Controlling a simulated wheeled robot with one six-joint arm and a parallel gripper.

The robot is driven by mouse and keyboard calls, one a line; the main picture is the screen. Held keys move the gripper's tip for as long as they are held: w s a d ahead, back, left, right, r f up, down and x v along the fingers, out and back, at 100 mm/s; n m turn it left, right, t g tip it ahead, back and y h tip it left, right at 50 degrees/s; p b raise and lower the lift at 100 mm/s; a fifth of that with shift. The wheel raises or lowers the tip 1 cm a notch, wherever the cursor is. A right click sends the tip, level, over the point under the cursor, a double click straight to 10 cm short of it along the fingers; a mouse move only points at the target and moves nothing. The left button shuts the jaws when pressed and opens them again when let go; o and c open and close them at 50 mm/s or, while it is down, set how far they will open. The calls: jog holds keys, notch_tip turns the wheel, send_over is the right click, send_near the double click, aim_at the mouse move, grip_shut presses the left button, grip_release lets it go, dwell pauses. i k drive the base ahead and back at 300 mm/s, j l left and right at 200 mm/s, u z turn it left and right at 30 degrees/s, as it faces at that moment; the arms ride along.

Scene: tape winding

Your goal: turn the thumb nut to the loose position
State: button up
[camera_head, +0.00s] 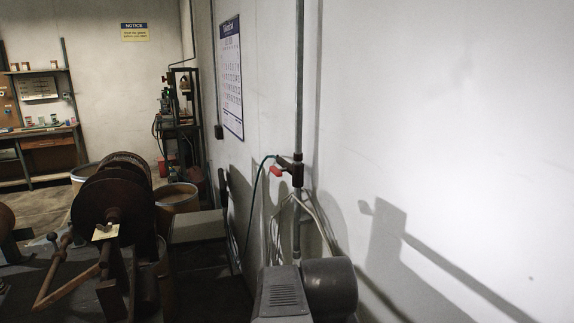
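A rusty winding machine with a large brown disc reel (95,195) stands at the lower left. At the disc's centre is a dark hub (113,215), with a small pale yellowish plate (105,233) just below it. A small fitting at this plate may be the thumb nut, but it is too small to tell for sure or to read its position. A rusty bar frame (58,262) with a ball-ended handle is in front of the disc. I do not see my gripper in this view.
Drums (177,197) stand behind the reel. A pipe with a red-handled valve (277,171) and a green hose runs down the right wall. A workbench (40,140) is at the back left.

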aim_at(109, 226)
jog(key=j+u, duration=0.1)
jog(key=i+j, duration=0.25)
jog(key=i, duration=0.15)
jog(key=i+j+u, duration=0.15)
jog(key=i, duration=0.25)
jog(key=j, duration=0.1)
